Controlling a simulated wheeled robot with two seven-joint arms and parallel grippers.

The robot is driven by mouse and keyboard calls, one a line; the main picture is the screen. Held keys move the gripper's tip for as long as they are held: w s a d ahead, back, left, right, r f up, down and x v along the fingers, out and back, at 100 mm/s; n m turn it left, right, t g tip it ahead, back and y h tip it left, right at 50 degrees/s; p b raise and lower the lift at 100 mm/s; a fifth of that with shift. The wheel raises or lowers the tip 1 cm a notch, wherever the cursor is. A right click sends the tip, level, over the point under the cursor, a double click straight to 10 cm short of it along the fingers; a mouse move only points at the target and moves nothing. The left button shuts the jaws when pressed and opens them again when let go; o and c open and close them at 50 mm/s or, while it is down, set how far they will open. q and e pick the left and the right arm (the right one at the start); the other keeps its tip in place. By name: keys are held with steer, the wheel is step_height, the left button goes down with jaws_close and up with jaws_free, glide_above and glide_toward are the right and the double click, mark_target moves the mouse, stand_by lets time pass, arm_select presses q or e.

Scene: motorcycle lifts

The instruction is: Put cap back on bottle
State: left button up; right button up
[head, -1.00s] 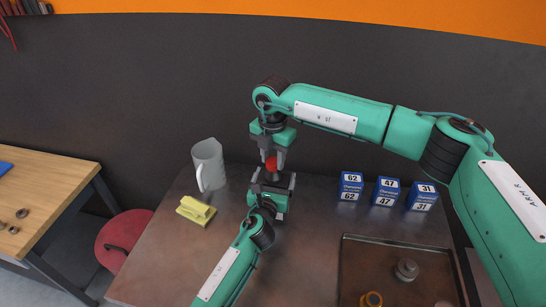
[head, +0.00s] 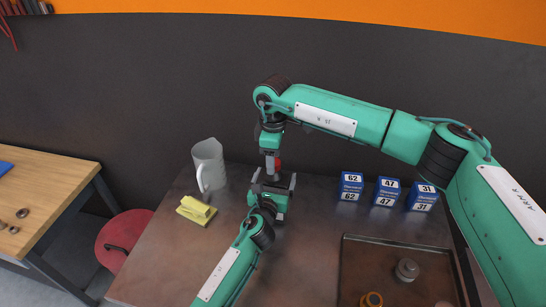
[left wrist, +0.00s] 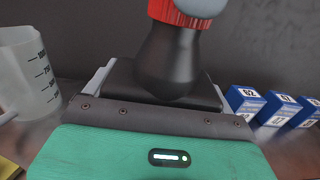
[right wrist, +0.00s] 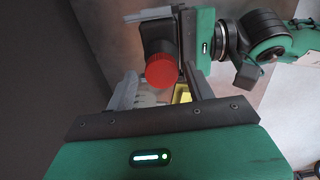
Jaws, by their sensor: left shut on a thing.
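My left gripper (head: 272,185) is shut on a dark bottle (left wrist: 172,62) and holds it upright above the table; its body is mostly hidden in the head view. The red cap (right wrist: 161,71) sits on top of the bottle's neck. The cap also shows in the head view (head: 277,163) and in the left wrist view (left wrist: 178,13). My right gripper (right wrist: 163,82) points down from above. Its fingers are spread on either side of the cap, with gaps showing in the right wrist view. In the head view one finger partly covers the cap.
A grey measuring jug (head: 208,166) and a yellow object (head: 196,210) stand left of my grippers. Blue boxes (head: 351,186) stand at the back right. A dark tray (head: 350,262) with small parts lies at the front right. The table between is clear.

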steer(key=shift+r, duration=0.1)
steer(key=shift+r, duration=2.15)
steer(key=shift+c, duration=0.5)
